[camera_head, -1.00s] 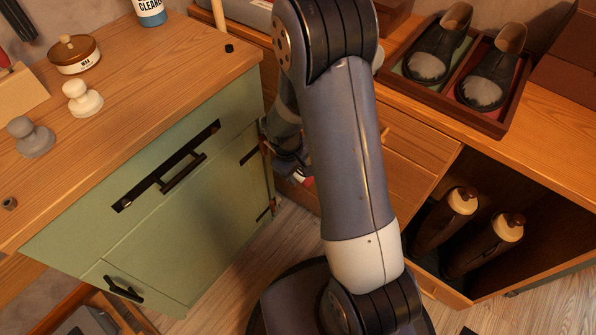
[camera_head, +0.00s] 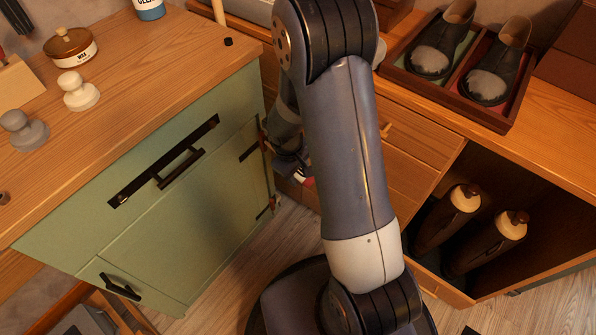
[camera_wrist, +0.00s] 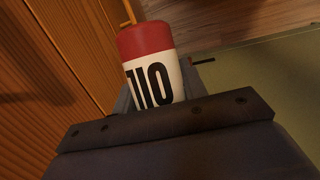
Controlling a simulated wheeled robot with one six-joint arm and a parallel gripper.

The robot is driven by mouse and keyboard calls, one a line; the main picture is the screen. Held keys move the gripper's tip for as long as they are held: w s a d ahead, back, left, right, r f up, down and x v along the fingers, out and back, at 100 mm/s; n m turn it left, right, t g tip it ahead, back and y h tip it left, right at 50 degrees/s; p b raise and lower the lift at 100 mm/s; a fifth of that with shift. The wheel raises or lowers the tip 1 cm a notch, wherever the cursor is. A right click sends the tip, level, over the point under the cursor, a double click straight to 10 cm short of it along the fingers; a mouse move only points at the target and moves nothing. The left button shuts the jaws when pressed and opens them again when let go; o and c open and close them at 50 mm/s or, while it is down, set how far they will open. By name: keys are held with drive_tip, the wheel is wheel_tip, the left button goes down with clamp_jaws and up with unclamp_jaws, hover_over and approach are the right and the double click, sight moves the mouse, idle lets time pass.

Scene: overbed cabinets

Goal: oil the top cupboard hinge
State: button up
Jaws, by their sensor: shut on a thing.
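The green cupboard (camera_head: 185,215) stands left of my arm. Its top hinge (camera_head: 250,153) is a dark strap on the door's right edge, and a lower hinge (camera_head: 268,208) sits below it. My gripper (camera_head: 290,165) is beside the top hinge, partly hidden behind my arm. In the wrist view my gripper (camera_wrist: 160,112) is shut on a red and white oil bottle (camera_wrist: 150,62) with an orange spout (camera_wrist: 127,12). Part of the red and white bottle shows in the head view (camera_head: 304,180). Whether the spout touches the hinge is hidden.
On the cupboard top are a wax tin (camera_head: 72,47), two knobs (camera_head: 78,91) and a small black cap (camera_head: 228,41). At right, a wooden bench (camera_head: 440,135) carries a shoe tray (camera_head: 452,95). Bare floor (camera_head: 235,270) lies between the cupboard and my base.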

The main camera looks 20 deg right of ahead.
drive_tip(key=shift+r+p, duration=0.5)
drive_tip(key=shift+r, duration=0.25)
drive_tip(key=shift+w+r, duration=0.1)
drive_tip(key=shift+r, duration=0.1)
drive_tip(key=shift+f, duration=0.15)
drive_tip(key=shift+f+b, duration=0.85)
drive_tip(key=shift+f, duration=0.2)
drive_tip(key=shift+r+p, duration=0.85)
drive_tip(key=shift+r, duration=0.25)
drive_tip(key=shift+r, duration=0.1)
drive_tip(key=shift+f, duration=0.45)
drive_tip(key=shift+f+b, duration=0.1)
drive_tip(key=shift+b, duration=0.25)
